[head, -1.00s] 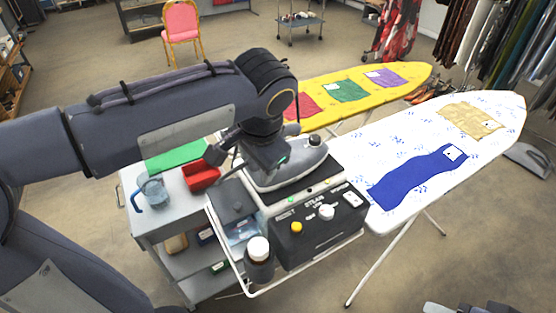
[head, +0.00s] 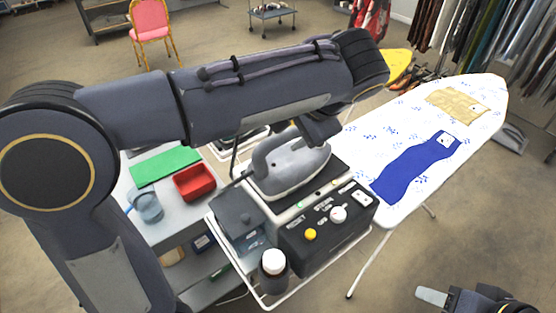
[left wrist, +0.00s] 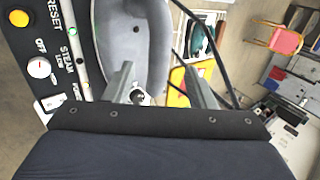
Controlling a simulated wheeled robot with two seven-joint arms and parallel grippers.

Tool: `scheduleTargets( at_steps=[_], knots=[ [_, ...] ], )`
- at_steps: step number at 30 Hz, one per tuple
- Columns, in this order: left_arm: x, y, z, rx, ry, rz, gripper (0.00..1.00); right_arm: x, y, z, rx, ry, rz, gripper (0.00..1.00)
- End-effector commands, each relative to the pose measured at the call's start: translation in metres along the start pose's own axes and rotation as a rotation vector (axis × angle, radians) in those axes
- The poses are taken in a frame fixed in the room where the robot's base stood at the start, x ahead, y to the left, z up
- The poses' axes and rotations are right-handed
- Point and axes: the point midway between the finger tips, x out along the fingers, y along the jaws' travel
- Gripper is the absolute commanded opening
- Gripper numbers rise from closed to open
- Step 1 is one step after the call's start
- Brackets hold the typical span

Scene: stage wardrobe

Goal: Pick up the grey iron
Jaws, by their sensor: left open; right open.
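The grey iron (head: 290,170) rests on the black top of the steam station (head: 325,232), its handle up. My left gripper (head: 318,128) is at the far right end of the iron in the head view, mostly hidden by my arm. In the left wrist view, the gripper (left wrist: 160,85) is open, with one finger overlapping the iron (left wrist: 135,35) and the other to its right. Nothing is held, and contact cannot be told. My right gripper (head: 440,298) is open, low at the right edge, away from the iron.
A white ironing board (head: 400,125) with a blue cloth (head: 415,168) and a tan cloth (head: 458,105) stands to the right.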

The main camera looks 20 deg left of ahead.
Motion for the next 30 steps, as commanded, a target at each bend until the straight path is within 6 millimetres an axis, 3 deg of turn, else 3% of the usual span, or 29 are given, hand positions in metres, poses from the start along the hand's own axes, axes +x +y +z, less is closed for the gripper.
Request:
scheduleTargets(
  at_steps=[18, 26, 30],
  knots=[
    [0.073, 0.001, 0.0, 0.001, -0.002, -0.003, 0.5, -0.01, -0.005, -0.005, 0.0, 0.0, 0.0, 0.49],
    [0.076, 0.001, 0.0, 0.0, 0.0, -0.003, 0.5, -0.01, -0.005, -0.005, 0.0, 0.0, 0.0, 0.49],
    [0.076, 0.001, 0.0, 0.0, 0.0, -0.003, 0.33, -0.01, -0.005, -0.005, 0.0, 0.0, 0.0, 0.49]
  ],
)
